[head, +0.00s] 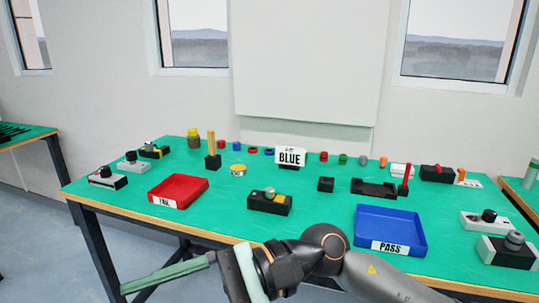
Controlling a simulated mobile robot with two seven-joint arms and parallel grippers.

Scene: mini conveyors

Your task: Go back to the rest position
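One arm of mine comes in from the lower right, in front of the table's near edge, and bends to the left. I take it to be my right arm. Its gripper end (242,273) is at the bottom centre, below the near edge and apart from the items on the table. I cannot make out two fingertips, nor whether it is open or shut. A long green bar (165,276) shows just left of it; I cannot tell whether it is part of the gripper. My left gripper is not in view.

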